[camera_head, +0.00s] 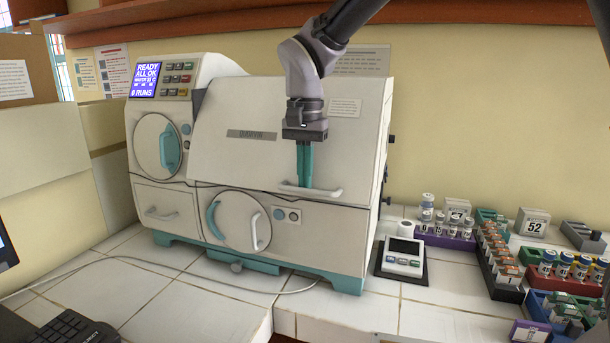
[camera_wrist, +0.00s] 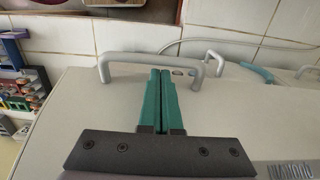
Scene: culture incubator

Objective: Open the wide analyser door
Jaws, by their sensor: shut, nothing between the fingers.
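The wide analyser door (camera_head: 250,133) is the large sloping white panel on the upper right of the analyser (camera_head: 300,232). It looks closed. Its pale bar handle (camera_head: 325,192) runs along the lower edge of the panel. My gripper (camera_head: 304,186) points down in front of the door, with its green fingers together and empty.
A round door with a teal handle (camera_head: 170,150) and a lower round hatch (camera_head: 238,221) are on the analyser front. A small meter (camera_head: 402,257) stands right of it. Racks with vials (camera_head: 447,240) fill the right counter. A keyboard (camera_head: 68,330) lies front left; the front tiles are mostly clear.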

